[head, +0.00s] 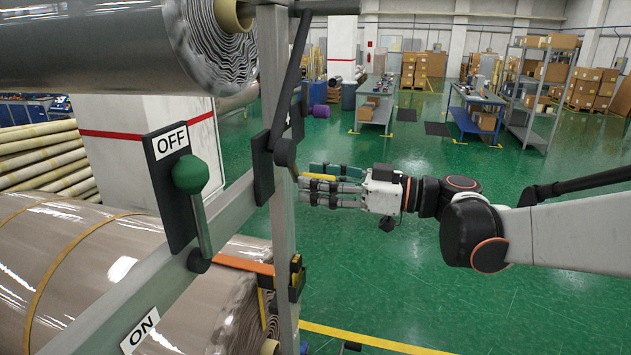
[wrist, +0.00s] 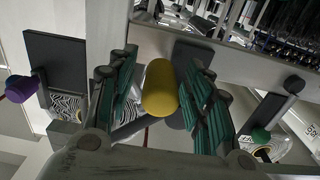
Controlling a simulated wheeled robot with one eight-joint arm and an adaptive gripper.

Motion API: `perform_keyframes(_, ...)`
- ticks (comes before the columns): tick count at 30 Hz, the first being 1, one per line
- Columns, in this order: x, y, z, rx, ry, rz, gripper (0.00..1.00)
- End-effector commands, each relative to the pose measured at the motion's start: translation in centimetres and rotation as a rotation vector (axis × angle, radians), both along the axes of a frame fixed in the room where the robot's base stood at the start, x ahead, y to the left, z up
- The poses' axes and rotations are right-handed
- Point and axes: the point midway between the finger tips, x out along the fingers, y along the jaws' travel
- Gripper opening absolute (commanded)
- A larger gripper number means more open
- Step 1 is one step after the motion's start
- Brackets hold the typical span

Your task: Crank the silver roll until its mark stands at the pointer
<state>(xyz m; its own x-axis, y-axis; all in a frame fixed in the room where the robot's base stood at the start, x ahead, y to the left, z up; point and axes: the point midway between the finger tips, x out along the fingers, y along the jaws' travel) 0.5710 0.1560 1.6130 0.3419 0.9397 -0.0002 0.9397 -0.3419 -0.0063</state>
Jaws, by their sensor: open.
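A glossy grey roll (head: 100,45), which looks like the silver one, lies across the top left of the head view. I cannot make out a mark or a pointer. A yellow crank handle (head: 316,177) sticks out to the right from a dark crank arm (head: 288,155) at the steel post. My gripper (head: 325,186) is at this handle, level and reaching in from the right. In the wrist view the yellow handle (wrist: 160,88) lies between the teal finger pads of my open gripper (wrist: 163,100), with gaps at both sides.
A green-knobbed lever (head: 190,175) stands between OFF and ON plates on the slanted rail, left of the post. A brown wrapped roll (head: 90,270) lies below. In the wrist view a purple knob (wrist: 20,89) shows at left. Green floor (head: 400,290) is clear below my arm.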

Motion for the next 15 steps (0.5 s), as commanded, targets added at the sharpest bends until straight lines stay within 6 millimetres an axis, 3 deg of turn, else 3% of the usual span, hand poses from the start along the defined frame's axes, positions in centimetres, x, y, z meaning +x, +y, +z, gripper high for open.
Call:
perform_keyframes(5, -0.01, 0.00, -0.02, 0.000, 0.000, 0.000, 0.46)
perform_keyframes(12, -0.03, -0.01, -0.01, 0.000, 0.000, 0.000, 0.00)
perform_keyframes(15, -0.03, -0.01, -0.02, 0.000, 0.000, 0.000, 0.00)
